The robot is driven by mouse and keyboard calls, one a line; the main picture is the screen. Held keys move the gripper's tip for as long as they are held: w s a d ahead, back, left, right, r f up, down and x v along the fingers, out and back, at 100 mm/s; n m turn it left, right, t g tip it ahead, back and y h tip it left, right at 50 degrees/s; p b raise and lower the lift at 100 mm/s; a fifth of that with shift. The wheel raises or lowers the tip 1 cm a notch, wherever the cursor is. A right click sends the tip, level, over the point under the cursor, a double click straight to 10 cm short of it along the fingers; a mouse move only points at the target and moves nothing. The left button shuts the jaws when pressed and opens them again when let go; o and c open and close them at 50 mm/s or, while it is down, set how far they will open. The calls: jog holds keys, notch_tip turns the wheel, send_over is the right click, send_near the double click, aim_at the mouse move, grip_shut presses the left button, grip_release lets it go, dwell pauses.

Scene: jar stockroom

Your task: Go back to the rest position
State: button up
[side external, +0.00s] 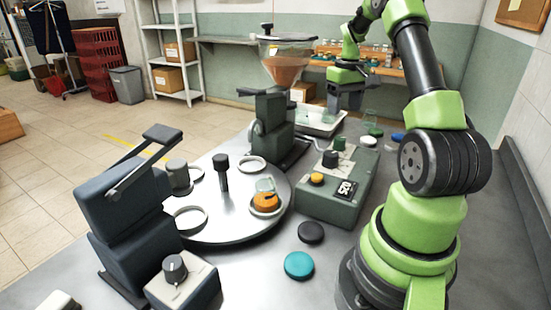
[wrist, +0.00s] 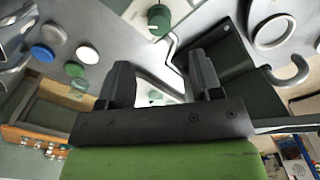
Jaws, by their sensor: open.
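My gripper (side external: 346,106) hangs at the back of the table, near the white tray (side external: 326,126), below the bent arm. In the wrist view the two dark fingers of my gripper (wrist: 160,82) stand wide apart with nothing held between them.
A grey control box (side external: 322,207) stands right of the turntable. Teal (side external: 299,266) and black (side external: 311,232) lids lie in front. White (side external: 368,141) and blue (side external: 397,136) lids lie behind it. A hopper (side external: 286,62) rises beside my gripper; a dark lever machine (side external: 125,220) stands left.

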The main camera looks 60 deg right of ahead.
jog(key=w+a+r+n+t, duration=0.1)
jog(key=w+a+r+t, duration=0.1)
jog(key=a+r, duration=0.6)
jog(key=w+a+r+n+t, duration=0.1)
jog(key=w+a+r+t, duration=0.3)
jog(key=a, duration=0.8)
jog(key=s+a+r+t+y, duration=0.1)
jog(key=s+a+y, duration=0.1)
jog(key=s+a, duration=1)
jog(key=a, duration=0.3)
jog(key=shift+a+n, duration=0.2)
jog(key=shift+n, duration=0.2)
jog(key=shift+r, duration=0.1)
